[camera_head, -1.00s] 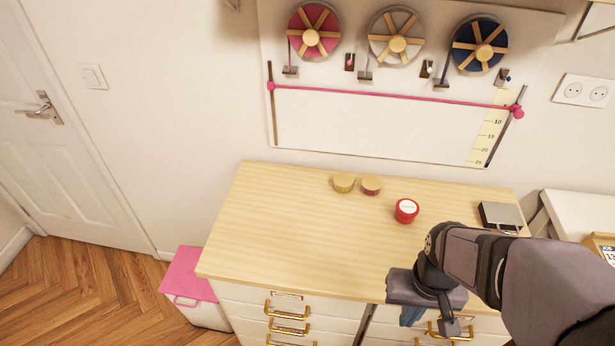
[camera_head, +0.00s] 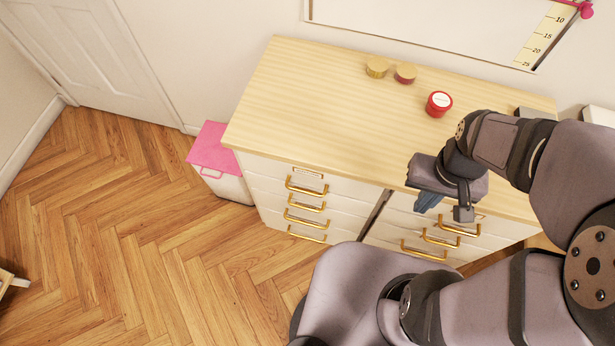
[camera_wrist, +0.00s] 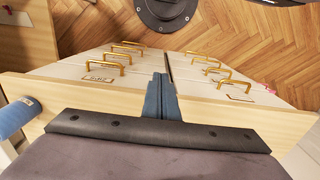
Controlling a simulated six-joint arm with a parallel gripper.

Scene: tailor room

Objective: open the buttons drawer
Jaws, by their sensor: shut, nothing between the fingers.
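A wooden-topped cabinet (camera_head: 330,110) has two columns of white drawers with gold bar handles. The left column's top drawer handle (camera_head: 307,186) and the right column's top handle (camera_head: 460,230) both show. Small label holders sit on the top drawers, but their text is too small to read, so I cannot tell which is the buttons drawer. All drawers look closed. My gripper (camera_head: 428,201) is shut and empty at the cabinet's front edge, near the gap between columns. In the wrist view, its blue fingers (camera_wrist: 161,98) point between the two handle columns, touching no handle.
A red tin (camera_head: 439,104) and two small round containers (camera_head: 377,67) (camera_head: 405,73) stand on the top. A white bin with a pink lid (camera_head: 214,150) stands left of the cabinet. Herringbone floor (camera_head: 130,230) is clear at left. A blue roll (camera_wrist: 14,116) shows in the wrist view.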

